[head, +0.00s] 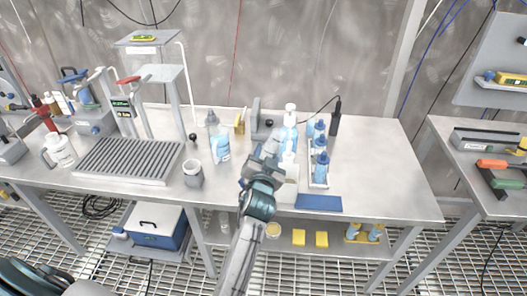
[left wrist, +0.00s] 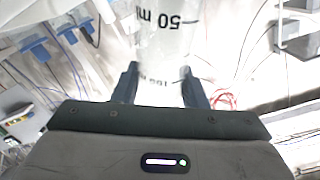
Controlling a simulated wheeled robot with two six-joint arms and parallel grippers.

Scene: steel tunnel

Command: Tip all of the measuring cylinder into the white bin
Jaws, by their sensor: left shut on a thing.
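My left gripper (head: 268,165) is over the middle of the table, at the end of the arm that comes up from below. In the left wrist view its two fingers (left wrist: 157,88) are on either side of the clear measuring cylinder (left wrist: 165,45), shut on it. The printed "50 ml" mark appears upside down in that view. In the head view I cannot make out the cylinder clearly at the gripper. A pale, whitish container (head: 286,190), perhaps the white bin, stands just right of the gripper, partly hidden by it. My right gripper is not in view.
A grey-white cup (head: 193,173) stands left of the gripper, with a blue-labelled bottle (head: 221,148) behind it. A rack of blue bottles (head: 319,165) and a blue mat (head: 318,203) lie to the right. A ribbed drainer (head: 128,160) fills the left. The table's right end is clear.

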